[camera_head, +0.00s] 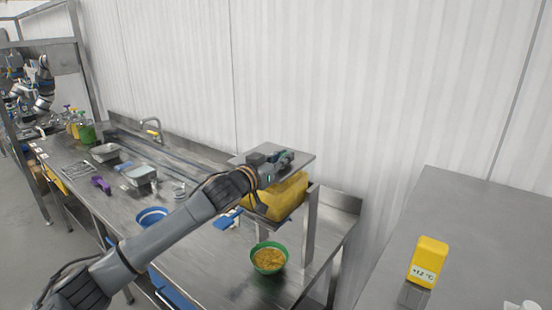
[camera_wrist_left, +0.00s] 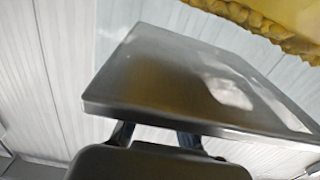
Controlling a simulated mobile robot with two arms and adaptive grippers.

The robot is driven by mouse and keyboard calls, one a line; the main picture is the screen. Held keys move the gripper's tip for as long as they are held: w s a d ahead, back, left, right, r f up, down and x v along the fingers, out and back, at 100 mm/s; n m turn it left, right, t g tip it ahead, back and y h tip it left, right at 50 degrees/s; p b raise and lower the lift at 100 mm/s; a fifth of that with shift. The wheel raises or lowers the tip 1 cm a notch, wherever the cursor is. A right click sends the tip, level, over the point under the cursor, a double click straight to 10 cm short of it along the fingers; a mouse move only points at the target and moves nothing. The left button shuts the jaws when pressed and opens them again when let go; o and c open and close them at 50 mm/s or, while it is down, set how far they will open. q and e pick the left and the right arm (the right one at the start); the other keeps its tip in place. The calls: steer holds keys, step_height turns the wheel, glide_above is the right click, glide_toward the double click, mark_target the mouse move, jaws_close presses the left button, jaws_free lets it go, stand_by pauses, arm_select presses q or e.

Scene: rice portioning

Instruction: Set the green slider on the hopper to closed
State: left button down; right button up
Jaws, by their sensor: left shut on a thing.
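A strip of yellow with grains (camera_wrist_left: 285,32) shows at the top right of the left wrist view. My left gripper (camera_head: 285,158) is at the plate, above the hopper. My right gripper is in neither view.
A green bowl (camera_head: 268,258) of yellow food stands below the hopper. A yellow +12 °C display (camera_head: 428,260) stands on the right counter (camera_head: 480,220), which is mostly clear.

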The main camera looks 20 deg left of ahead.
arm_select(q)
steer(key=shift+d, duration=0.15)
steer(key=c, duration=1.5)
jaws_free()
steer(key=shift+o, duration=0.7)
steer(key=shift+d, duration=0.15)
steer(key=shift+s, duration=0.2)
steer(key=v, duration=1.1)
steer(key=shift+s, duration=0.4)
